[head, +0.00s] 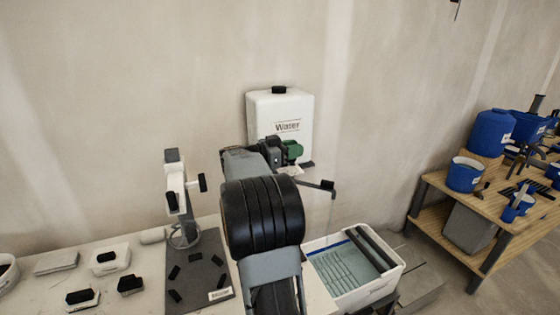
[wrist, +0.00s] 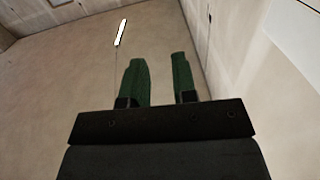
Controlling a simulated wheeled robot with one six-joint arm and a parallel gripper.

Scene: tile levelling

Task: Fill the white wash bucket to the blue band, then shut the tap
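The white water tank (head: 268,112), labelled "Water", stands against the wall. A dark spout (head: 322,185) sticks out to the right below it, with a faint thin vertical streak under its end that looks like running water. The white wash bucket (head: 391,283) is below, with bluish-green water (head: 343,268) and dark rollers inside. A blue line shows along its inner far-left wall; I cannot tell exactly how the water stands to it. My gripper (head: 291,151) is in front of the tank, above the spout. In the wrist view its green fingers (wrist: 160,83) are apart with nothing between them. My arm hides the tap's base.
A mixing stand (head: 184,205) on a dark mat and several black-handled pads are on the pale bench at left. A wooden shelf table (head: 490,196) with blue buckets and tools stands at right.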

